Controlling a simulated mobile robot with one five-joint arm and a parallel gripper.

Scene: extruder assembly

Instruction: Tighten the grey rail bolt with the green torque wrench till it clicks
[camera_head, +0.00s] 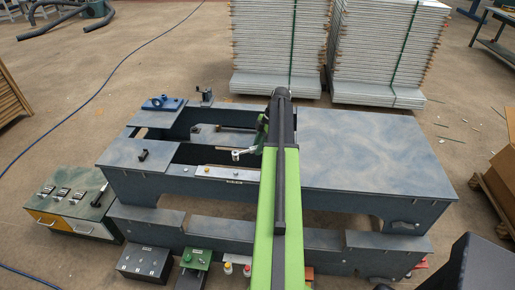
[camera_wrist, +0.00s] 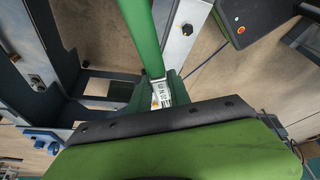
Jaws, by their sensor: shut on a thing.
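The green torque wrench (camera_head: 246,152) is held in my gripper (camera_head: 263,132), beside the black end of my arm. Its silver head points left, near the back edge of a pale metal rail (camera_head: 228,174). I cannot tell if the head touches any bolt.
The rail lies on a blue-grey machine frame (camera_head: 365,160) with open cutouts at left. A blue fixture (camera_head: 163,103) and a small black part (camera_head: 143,155) sit there. A green box with a red button (camera_wrist: 241,30) is near the rail. Stacked panels (camera_head: 385,50) stand behind.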

